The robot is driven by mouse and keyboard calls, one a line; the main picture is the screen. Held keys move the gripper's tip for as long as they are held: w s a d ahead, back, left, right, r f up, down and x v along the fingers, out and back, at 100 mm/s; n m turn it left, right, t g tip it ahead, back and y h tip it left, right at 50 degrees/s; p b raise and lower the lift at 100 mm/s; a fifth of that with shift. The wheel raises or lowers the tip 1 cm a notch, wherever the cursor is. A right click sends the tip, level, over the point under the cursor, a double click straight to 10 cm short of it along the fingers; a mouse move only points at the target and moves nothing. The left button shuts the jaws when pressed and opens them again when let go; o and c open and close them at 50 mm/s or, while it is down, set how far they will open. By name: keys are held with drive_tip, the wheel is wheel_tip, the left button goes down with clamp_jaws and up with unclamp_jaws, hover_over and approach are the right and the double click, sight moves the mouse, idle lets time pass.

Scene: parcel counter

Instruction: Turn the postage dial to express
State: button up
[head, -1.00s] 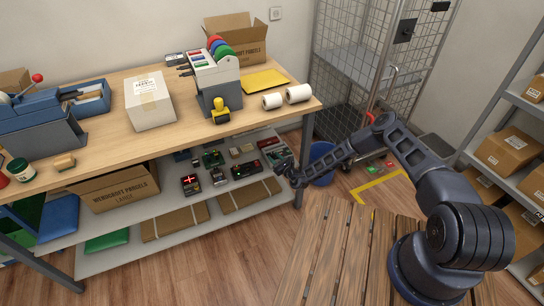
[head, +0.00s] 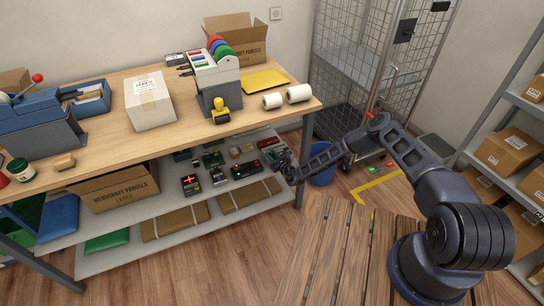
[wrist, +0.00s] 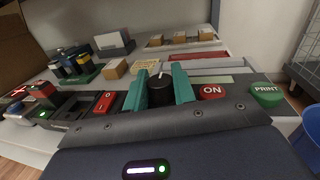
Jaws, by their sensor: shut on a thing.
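The postage dial (wrist: 160,88) is a black round knob with a pale pointer mark on top, seen in the wrist view. The mark points roughly away from the wrist camera, tilted slightly right. My gripper (wrist: 161,84) has its teal fingers on the knob's left and right sides, shut on it. No readable word shows by the dial, so I cannot tell which setting it is at. In the head view my gripper (head: 287,168) is at the right end of the shelf under the counter, and it hides the dial.
A red ON button (wrist: 211,91) and a green PRINT button (wrist: 266,94) lie right of the dial. A red rocker switch (wrist: 104,102) lies left. Small boxes and devices stand behind. A blue bin (head: 322,176) is right of the shelf.

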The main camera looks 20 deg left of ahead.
drive_tip(key=shift+m+t+h, duration=0.4)
drive_tip(key=shift+t, duration=0.1)
drive_tip(key=m+t+h, duration=0.3)
drive_tip(key=t+h, duration=0.1)
drive_tip(key=shift+s+f+m, duration=0.1)
drive_tip(key=shift+f+m, duration=0.05)
drive_tip(key=shift+m, duration=0.25)
drive_tip(key=m+t+h, duration=0.1)
drive_tip(key=m+h, duration=0.1)
drive_tip(key=h, duration=0.1)
drive_tip(key=m+t+h, duration=0.1)
drive_tip(key=m+h, duration=0.1)
drive_tip(key=h, duration=0.2)
drive_tip(key=shift+m+t, duration=0.3)
drive_tip(key=shift+t, duration=0.1)
drive_tip(key=shift+m+h, duration=0.6)
drive_tip(key=shift+h, duration=0.7)
